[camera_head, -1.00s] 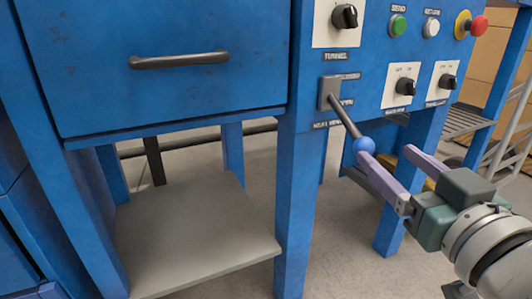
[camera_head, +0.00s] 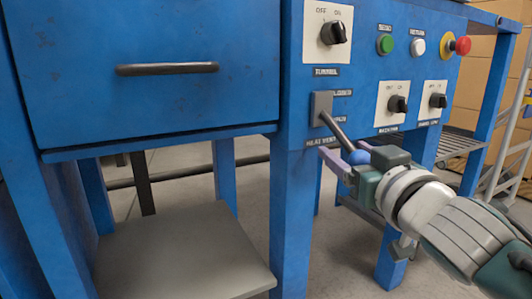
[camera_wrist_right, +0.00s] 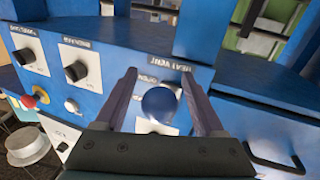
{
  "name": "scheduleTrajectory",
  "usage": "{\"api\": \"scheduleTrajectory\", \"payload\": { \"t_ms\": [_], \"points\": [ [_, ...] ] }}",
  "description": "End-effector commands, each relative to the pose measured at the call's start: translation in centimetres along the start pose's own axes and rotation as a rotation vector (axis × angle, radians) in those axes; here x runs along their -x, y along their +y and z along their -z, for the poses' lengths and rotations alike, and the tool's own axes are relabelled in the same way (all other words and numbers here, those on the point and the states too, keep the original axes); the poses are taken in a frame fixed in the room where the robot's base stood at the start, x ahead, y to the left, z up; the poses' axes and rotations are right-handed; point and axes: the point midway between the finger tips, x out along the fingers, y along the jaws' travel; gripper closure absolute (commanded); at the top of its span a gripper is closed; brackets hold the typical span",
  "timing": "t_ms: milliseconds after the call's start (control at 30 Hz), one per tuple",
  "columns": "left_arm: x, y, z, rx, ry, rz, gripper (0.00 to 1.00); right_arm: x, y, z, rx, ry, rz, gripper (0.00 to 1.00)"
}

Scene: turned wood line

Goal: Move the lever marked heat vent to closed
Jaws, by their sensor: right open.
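The heat vent lever (camera_head: 336,128) is a dark rod on a grey plate on the blue panel, with a blue ball knob (camera_head: 358,157) at its end. It slants down and outward, below the "closed" label (camera_head: 341,93) and near the lower "open" label. My right gripper (camera_head: 343,148) is open at the knob, with its purple fingers to either side. In the right wrist view the knob (camera_wrist_right: 159,104) sits between the two spread fingers, with no clear grip on it. My left gripper is out of view.
Above the lever is the tunnel switch (camera_head: 335,33). To its right are two more rotary switches, green (camera_head: 385,44) and white buttons and a red emergency button (camera_head: 463,45). A drawer (camera_head: 150,100) with a dark handle is at left, above a grey shelf (camera_head: 190,250).

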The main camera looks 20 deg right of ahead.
Motion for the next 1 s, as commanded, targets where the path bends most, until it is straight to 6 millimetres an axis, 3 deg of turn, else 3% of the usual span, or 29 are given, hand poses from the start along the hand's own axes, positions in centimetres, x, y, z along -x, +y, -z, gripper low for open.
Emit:
{"api": "scheduleTrajectory", "payload": {
  "t_ms": [133, 733, 1000],
  "points": [
    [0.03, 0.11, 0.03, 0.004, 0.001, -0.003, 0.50, 0.02, 0.00, 0.02, 0.000, 0.000, 0.000, 0.30],
    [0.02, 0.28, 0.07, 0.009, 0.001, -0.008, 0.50, 0.04, -0.02, 0.01, 0.000, 0.000, 0.001, 0.98],
    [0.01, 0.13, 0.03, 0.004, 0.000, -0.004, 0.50, 0.04, -0.03, 0.01, 0.000, 0.000, 0.001, 1.00]
  ]
}}
